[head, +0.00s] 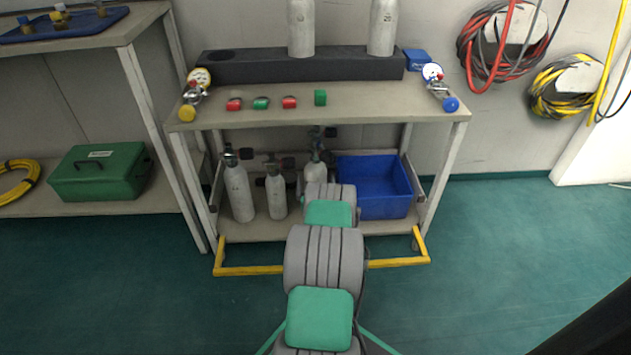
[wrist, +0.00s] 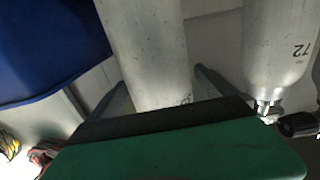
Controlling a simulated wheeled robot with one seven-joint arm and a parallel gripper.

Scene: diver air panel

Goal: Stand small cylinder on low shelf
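A small pale grey cylinder (head: 316,170) with a dark valve stands upright on the low shelf (head: 340,231), left of the blue bin. My arm's end hides its lower part in the head view. In the wrist view this cylinder (wrist: 150,50) is between the two dark fingers of my gripper (wrist: 160,78). The fingers are spread, with a narrow gap showing beside the cylinder, so the gripper looks open around it. In the head view my gripper is hidden behind my wrist.
Two more cylinders (head: 239,192) (head: 277,194) stand left on the low shelf; one marked 72 shows in the wrist view (wrist: 280,45). The blue bin (head: 374,187) is close on the right. A yellow rail (head: 250,270) edges the shelf's front. The upper top (head: 360,103) overhangs.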

